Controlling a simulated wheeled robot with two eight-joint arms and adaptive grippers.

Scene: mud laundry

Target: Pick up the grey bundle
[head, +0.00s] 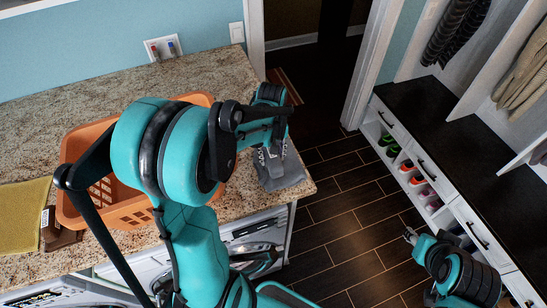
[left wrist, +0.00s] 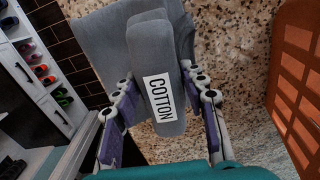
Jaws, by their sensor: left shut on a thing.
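The grey bundle (head: 285,175) is at the right end of the granite counter, by its corner. In the left wrist view the bundle (left wrist: 155,45) is folded grey cloth with a white label reading COTTON. My left gripper (head: 270,156) points down over it. In the left wrist view the left gripper (left wrist: 158,78) has a finger on each side of the bundle and is shut on it. I cannot tell whether the cloth still touches the counter. My right gripper (head: 412,236) is low over the floor at the right, away from the bundle; its jaw opening is unclear.
An orange basket (head: 128,215) stands on the counter (head: 100,95) left of the bundle, partly behind my left arm. A yellow cloth (head: 24,215) lies at the far left. Washing machines are under the counter. A shoe bench (head: 440,130) stands at the right, with open floor between.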

